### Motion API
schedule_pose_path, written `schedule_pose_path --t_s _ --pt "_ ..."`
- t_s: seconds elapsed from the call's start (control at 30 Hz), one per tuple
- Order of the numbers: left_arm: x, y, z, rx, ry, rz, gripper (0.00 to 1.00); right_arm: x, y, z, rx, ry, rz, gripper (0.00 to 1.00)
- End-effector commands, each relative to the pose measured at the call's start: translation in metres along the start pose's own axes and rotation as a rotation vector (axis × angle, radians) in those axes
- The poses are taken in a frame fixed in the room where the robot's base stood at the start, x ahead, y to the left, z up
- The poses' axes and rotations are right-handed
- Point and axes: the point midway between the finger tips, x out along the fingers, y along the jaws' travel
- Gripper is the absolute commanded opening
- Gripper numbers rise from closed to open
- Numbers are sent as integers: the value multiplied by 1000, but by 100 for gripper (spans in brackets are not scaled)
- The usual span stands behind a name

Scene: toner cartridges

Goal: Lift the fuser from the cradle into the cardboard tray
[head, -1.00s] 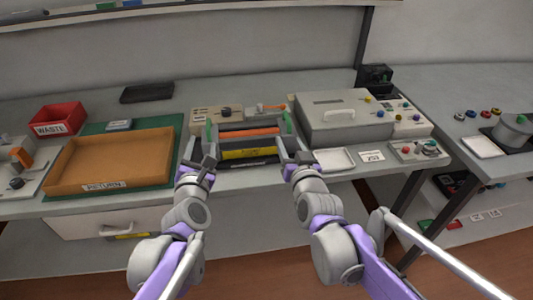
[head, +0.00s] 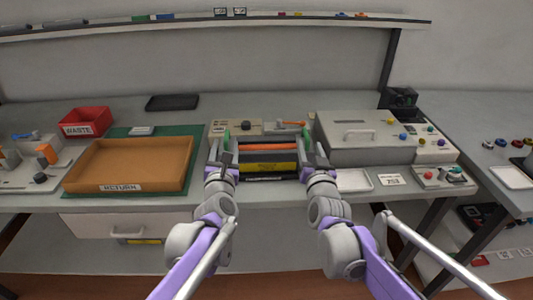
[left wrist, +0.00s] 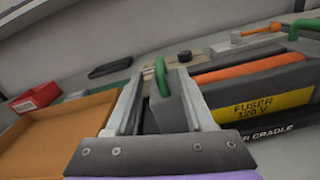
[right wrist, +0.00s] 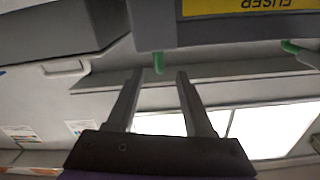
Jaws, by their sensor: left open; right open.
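The fuser (head: 268,157) has an orange roller, a yellow label and green end handles. It sits in the black fuser cradle (head: 268,178) at mid-bench. My left gripper (head: 222,160) is open at the fuser's left end; in the left wrist view a green handle (left wrist: 160,76) shows by its fingertips. My right gripper (head: 314,158) is open at the right end; in the right wrist view a green handle (right wrist: 158,62) shows just beyond the gap between its fingers. I cannot tell whether either touches the fuser. The cardboard tray (head: 130,162), labelled RETURN, looks empty at the left.
A red WASTE bin (head: 86,122) and a black tray (head: 172,102) stand behind the cardboard tray. A grey machine (head: 362,135) stands right of the fuser, with a white tray (head: 354,180) in front. A control panel (head: 245,128) is behind the fuser.

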Motion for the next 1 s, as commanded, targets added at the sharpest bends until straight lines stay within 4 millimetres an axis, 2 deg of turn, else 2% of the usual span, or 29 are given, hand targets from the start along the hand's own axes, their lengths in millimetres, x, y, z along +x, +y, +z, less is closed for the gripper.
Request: schedule_pose_path --t_s 0.1,0.33,0.5,0.77,0.87,1.0 --pt "23 1 0 1 0 1 53 23 0 0 -2 0 0 52" --pt "53 0 0 1 1 0 53 53 0 0 0 0 1 52" --pt "61 0 0 0 1 -1 53 61 0 0 -1 0 0 52" --pt "62 0 0 0 0 -1 53 62 0 0 -1 0 0 52" --pt "62 0 0 1 0 0 39 62 0 0 -1 0 0 38" --pt "62 0 0 1 0 0 14 62 0 0 -1 0 0 13"
